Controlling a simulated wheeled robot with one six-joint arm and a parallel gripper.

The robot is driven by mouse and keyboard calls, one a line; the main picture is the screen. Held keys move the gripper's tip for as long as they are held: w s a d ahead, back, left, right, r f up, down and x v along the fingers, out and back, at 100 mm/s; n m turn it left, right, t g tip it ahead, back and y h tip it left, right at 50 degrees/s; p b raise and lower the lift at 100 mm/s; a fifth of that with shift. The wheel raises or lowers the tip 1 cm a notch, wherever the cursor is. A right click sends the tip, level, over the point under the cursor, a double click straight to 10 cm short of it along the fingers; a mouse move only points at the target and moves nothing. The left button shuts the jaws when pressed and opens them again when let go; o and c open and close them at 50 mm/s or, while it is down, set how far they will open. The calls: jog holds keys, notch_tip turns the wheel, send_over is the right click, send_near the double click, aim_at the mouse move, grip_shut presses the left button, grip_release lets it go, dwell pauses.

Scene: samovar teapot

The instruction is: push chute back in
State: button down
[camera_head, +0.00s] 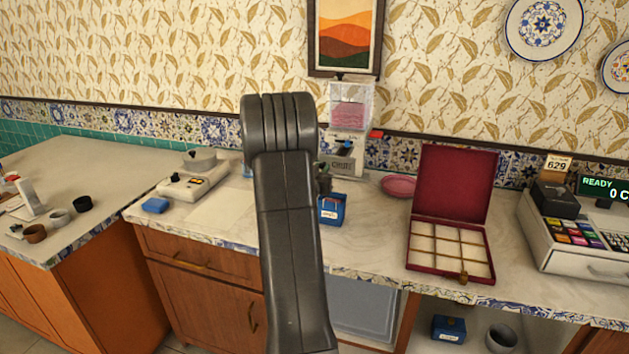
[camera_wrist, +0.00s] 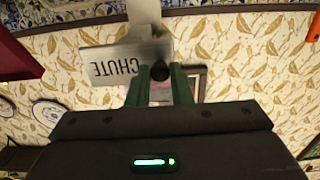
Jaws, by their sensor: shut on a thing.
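The dispenser (camera_head: 351,112) stands at the back of the counter against the tiled wall, with pink contents in its clear upper part. Its chute (camera_head: 346,162), a pale metal piece lettered CHUTE, is at the lower front. In the wrist view the chute (camera_wrist: 112,67) appears upside down. My gripper (camera_wrist: 160,76) has its green fingers shut on a dark round knob (camera_wrist: 160,71) at the chute. In the head view my arm hides most of the gripper, and how far the chute sticks out is unclear.
A blue box (camera_head: 332,210) stands on the counter just below the dispenser. A pink dish (camera_head: 398,185) and an open red compartment box (camera_head: 450,258) are to the right, then a cash register (camera_head: 580,240). A scale-like device (camera_head: 194,182) is to the left.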

jog(key=shift+x, duration=2)
jog(key=c, duration=1.3)
grip_release()
jog(key=b+v, duration=0.2)
jog(key=v, duration=1.2)
